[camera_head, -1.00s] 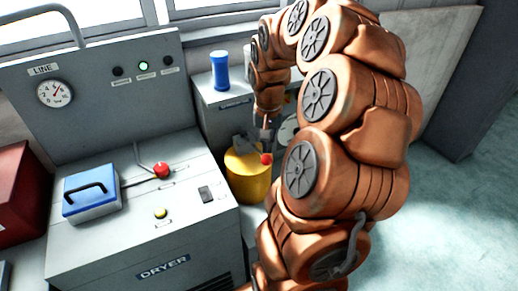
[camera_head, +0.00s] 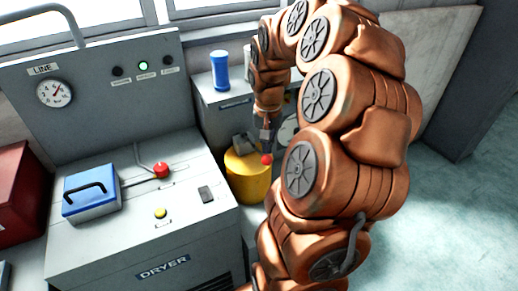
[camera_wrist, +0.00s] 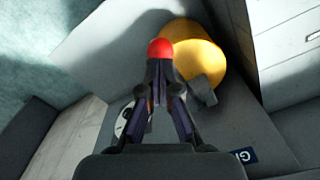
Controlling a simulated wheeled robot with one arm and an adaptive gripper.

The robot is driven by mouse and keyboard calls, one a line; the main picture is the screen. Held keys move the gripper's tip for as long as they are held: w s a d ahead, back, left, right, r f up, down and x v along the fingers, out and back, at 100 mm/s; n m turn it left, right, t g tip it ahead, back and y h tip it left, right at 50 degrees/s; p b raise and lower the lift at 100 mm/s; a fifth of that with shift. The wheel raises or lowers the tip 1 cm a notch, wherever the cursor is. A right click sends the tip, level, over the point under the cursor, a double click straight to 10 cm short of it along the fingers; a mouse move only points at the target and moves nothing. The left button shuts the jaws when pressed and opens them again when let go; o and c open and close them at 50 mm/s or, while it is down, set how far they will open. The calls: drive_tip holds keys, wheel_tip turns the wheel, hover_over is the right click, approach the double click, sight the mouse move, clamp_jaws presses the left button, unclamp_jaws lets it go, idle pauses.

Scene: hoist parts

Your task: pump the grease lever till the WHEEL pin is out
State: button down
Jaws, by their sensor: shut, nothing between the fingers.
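A red ball knob (camera_head: 266,159), which looks like the grease lever's end, is beside the top of a yellow drum (camera_head: 247,180). In the wrist view the red knob (camera_wrist: 160,48) is right at the tips of my gripper (camera_wrist: 159,66), with the yellow drum (camera_wrist: 205,62) behind it. My gripper (camera_head: 266,146) points down, its fingers shut with nothing between them. They look close to or touching the knob; I cannot tell which. The lever's shaft is mostly hidden. I cannot make out a pin marked WHEEL.
The grey dryer cabinet (camera_head: 140,235) stands left of the drum, with a blue handled box (camera_head: 91,196), a red knob (camera_head: 161,170) and a yellow button (camera_head: 160,213) on top. A blue cylinder (camera_head: 220,70) stands on the grey cabinet behind. Open floor (camera_head: 440,200) lies right.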

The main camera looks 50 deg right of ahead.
sight(265, 163)
drive_tip(key=shift+w+d+f+b, duration=0.1)
drive_tip(key=shift+w+f+b, duration=0.1)
drive_tip(key=shift+f+b, duration=1.55)
drive_tip(key=shift+w+d+f+b, duration=0.15)
drive_tip(key=shift+f+b, duration=0.75)
drive_tip(key=shift+f, duration=1.65)
drive_tip(key=shift+a, duration=0.1)
drive_tip(key=shift+r, duration=0.15)
drive_tip(key=shift+s+a+r+p, duration=0.15)
drive_tip(key=shift+r+p, duration=0.3)
drive_tip(key=shift+r, duration=1.6)
drive_tip(key=shift+s+r+p, duration=0.15)
drive_tip(key=shift+r+p, duration=0.25)
drive_tip(key=shift+r, duration=1.8)
drive_tip(key=shift+a, duration=0.1)
